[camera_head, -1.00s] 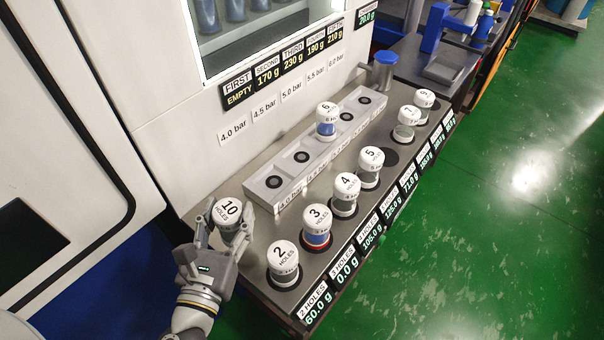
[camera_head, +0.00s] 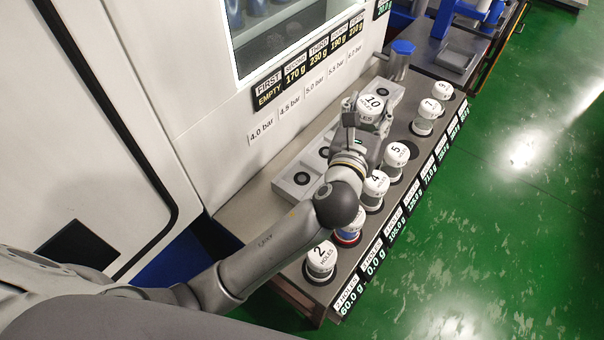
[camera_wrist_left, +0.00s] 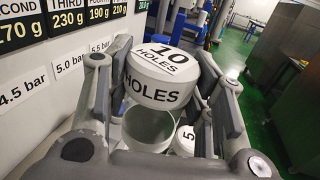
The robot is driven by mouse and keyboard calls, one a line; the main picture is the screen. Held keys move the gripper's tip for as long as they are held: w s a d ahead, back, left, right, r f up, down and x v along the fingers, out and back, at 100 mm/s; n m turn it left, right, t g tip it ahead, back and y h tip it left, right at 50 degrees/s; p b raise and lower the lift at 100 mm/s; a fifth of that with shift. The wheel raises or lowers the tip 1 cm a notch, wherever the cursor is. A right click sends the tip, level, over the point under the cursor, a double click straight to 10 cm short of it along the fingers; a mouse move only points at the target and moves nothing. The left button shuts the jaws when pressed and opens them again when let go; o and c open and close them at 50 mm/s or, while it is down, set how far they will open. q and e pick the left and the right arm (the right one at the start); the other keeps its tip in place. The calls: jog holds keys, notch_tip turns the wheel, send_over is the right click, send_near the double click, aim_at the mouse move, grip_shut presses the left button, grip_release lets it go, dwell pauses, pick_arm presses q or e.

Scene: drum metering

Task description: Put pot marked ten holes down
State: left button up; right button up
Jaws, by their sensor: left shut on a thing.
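The pot marked ten holes (camera_head: 371,106) has a white lid and a clear body, which shows in the wrist view (camera_wrist_left: 157,80). My left gripper (camera_head: 363,122) is shut on it, with a finger on each side. It is over the far part of the bench, around the grey block with round seats (camera_head: 296,178). Its base is hidden, so I cannot tell its height above the block. The pot marked six holes is not visible now. My right gripper is not in view.
Pots marked two (camera_head: 320,256), four (camera_head: 376,183), five (camera_head: 398,153), seven (camera_head: 430,107) and nine (camera_head: 443,90) stand along the front. Pot three (camera_head: 350,222) is partly behind my arm. A dark empty seat (camera_head: 413,149) lies beside pot five.

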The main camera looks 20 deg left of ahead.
pick_arm(q)
jog(key=shift+a, duration=0.15)
jog(key=s+a+f, duration=0.2)
jog(key=a+f, duration=0.2)
jog(key=s+a+f, duration=0.2)
jog(key=a+f, duration=0.1)
jog(key=f, duration=0.1)
jog(key=s+a+f+b, duration=0.1)
jog(key=s+a+f, duration=0.1)
jog(key=a+f, duration=0.2)
jog(key=shift+a, duration=0.35)
jog(key=shift+w+d+f, duration=0.1)
jog(key=shift+f, duration=0.1)
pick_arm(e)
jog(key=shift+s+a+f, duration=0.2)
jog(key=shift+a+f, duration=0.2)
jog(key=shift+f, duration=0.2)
pick_arm(q)
jog(key=shift+f, duration=0.15)
jog(key=o, duration=1.1)
jog(key=shift+c, duration=0.2)
jog(key=shift+o, duration=0.5)
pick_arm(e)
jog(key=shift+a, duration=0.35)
